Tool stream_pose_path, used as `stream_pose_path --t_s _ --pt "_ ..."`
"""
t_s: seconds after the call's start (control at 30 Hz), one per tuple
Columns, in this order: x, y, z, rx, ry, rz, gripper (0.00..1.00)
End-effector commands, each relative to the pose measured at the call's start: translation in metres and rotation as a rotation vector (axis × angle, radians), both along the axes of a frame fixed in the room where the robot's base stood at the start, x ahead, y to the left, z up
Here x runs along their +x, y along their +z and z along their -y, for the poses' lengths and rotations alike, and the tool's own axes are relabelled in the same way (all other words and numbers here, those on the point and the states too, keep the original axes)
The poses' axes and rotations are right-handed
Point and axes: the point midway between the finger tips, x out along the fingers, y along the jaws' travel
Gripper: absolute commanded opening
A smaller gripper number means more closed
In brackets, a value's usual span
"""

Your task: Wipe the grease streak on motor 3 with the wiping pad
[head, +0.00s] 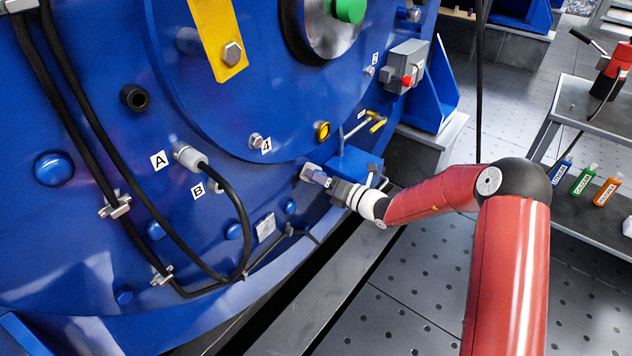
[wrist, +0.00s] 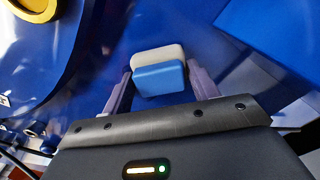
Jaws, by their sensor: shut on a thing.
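My gripper (head: 316,178) is at the lower right of the big blue motor (head: 90,225), close to its face. In the wrist view, my gripper (wrist: 160,80) is shut on the wiping pad (wrist: 160,77), a small block with a blue layer and a cream layer. The pad shows as a small pale piece (head: 307,170) at the fingertips in the head view. The pad's far face points at the blue surface; I cannot tell whether it touches. I see no clear grease streak, and no motor number can be made out.
Black cables (head: 235,200) run over the motor's face near labels A and B. A yellow-handled valve (head: 376,124) and a grey box with a red knob (head: 408,66) are above my gripper. Perforated floor lies between.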

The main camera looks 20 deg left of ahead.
Motion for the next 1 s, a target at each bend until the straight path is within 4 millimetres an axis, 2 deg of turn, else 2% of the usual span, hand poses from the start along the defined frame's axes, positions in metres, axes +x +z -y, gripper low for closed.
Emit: stream_pose_path --t_s 0.27,0.6,1.0 --pt "0.003 0.001 0.002 0.002 0.000 0.000 0.41" --pt "-0.022 0.001 -0.011 0.002 0.001 -0.001 0.41" --pt "-0.042 0.002 -0.020 0.003 0.006 -0.001 0.41"
